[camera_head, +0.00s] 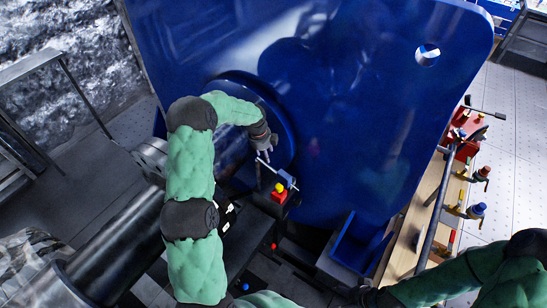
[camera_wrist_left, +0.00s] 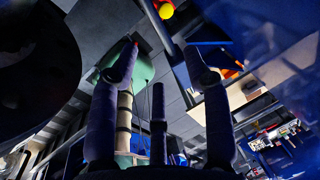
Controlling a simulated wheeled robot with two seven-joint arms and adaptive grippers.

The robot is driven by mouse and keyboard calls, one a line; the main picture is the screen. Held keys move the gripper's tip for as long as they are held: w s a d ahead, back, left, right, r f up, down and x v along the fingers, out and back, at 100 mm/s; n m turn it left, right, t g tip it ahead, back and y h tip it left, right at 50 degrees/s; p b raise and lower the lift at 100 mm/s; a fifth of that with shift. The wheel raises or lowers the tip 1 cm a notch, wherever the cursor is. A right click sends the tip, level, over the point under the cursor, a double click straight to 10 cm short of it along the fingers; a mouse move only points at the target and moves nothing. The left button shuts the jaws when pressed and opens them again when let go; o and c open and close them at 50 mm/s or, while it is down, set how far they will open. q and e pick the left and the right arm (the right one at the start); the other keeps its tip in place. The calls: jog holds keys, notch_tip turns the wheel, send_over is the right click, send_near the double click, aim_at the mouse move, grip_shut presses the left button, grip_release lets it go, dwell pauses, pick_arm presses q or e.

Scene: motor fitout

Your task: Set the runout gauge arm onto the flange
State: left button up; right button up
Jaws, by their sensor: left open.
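My left gripper (camera_head: 264,150) is in front of the dark blue round flange-like hub (camera_head: 284,125) on the big blue plate. It is open, with its fingers just above a thin light rod (camera_head: 275,173). The rod appears to belong to the gauge, whose red base (camera_head: 279,192) has a yellow top and sits on a dark stand. I cannot tell whether the fingers touch the rod. In the left wrist view the spread fingers (camera_wrist_left: 160,75) hold nothing visible between them; a yellow knob (camera_wrist_left: 166,10) shows above them. My right arm is at the lower right; its gripper's jaws are not clear.
The tall blue plate (camera_head: 350,110) fills the back. A blue bin (camera_head: 357,243) stands right of the gauge. A wooden bench (camera_head: 415,225) with several colored fittings is further right.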

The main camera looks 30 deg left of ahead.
aim_at(269, 168)
pick_arm(q)
jog(key=f, duration=0.2)
jog(key=f+p, duration=0.1)
jog(key=f, duration=0.5)
jog(key=shift+w+d+p, duration=0.2)
jog(key=shift+w+p, duration=0.1)
jog(key=shift+w, duration=0.1)
jog(key=shift+f, duration=0.65)
jog(key=shift+w+f, duration=0.25)
jog(key=shift+f, duration=0.15)
pick_arm(e)
jog(key=shift+s+r, duration=0.2)
jog(key=shift+r, duration=0.4)
jog(key=shift+s+r, duration=0.2)
jog(key=shift+r, duration=0.35)
pick_arm(q)
jog(key=shift+s, duration=0.1)
grip_shut()
